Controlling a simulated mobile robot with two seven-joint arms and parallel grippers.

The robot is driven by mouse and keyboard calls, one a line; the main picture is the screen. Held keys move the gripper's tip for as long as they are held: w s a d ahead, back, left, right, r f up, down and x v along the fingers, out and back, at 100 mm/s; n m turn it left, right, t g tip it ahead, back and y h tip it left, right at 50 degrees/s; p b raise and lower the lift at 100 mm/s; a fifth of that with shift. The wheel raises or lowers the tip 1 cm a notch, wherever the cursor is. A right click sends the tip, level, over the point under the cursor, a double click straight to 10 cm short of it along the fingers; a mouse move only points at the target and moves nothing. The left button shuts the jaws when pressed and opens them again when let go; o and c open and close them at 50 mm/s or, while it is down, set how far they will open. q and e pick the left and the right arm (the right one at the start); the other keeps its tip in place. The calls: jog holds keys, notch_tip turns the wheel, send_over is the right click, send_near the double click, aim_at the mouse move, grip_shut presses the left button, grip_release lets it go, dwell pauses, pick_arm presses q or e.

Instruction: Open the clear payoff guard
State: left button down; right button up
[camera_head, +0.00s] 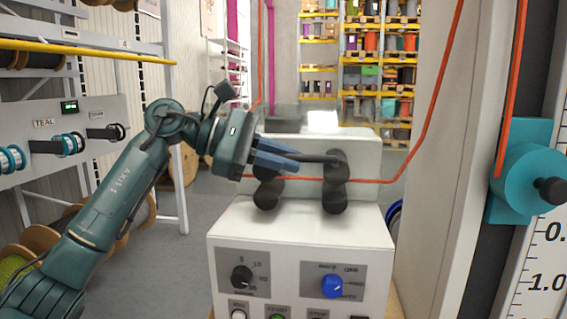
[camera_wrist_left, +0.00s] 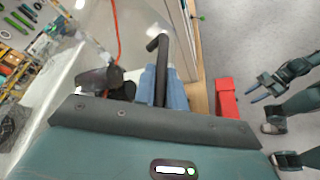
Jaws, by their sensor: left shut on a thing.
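My left gripper (camera_head: 290,161) is at the front of the white machine (camera_head: 300,222), its blue fingers shut on a dark bar-like handle (camera_head: 322,158). In the left wrist view the handle (camera_wrist_left: 158,64) runs between the blue fingers (camera_wrist_left: 165,88) and bends at its far end. A faint see-through panel (camera_head: 270,118), which seems to be the clear payoff guard, shows at the machine's top; its edges and tilt are hard to tell. My right gripper (camera_wrist_left: 260,90) shows at the right of the left wrist view, with its fingers apart and empty.
An orange cable (camera_head: 400,172) runs across the machine and up at the right. Knobs (camera_head: 332,286) are on its front panel. A teal block (camera_head: 530,170) stands at the right, a reel rack (camera_head: 60,145) at the left.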

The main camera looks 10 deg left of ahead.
aim_at(283, 126)
pick_arm(q)
jog(key=r+p, duration=0.1)
jog(key=r, duration=0.1)
jog(key=r+p, duration=0.1)
jog(key=r, duration=0.1)
jog(key=shift+w+r, duration=0.2)
jog(key=shift+r, duration=0.15)
jog(key=shift+w+r, duration=0.1)
jog(key=shift+r, duration=0.15)
pick_arm(e)
jog(key=shift+s+d+r+h, duration=0.15)
jog(key=shift+s+d+h, duration=0.15)
jog(key=shift+d, duration=0.35)
jog(key=shift+c, duration=0.3)
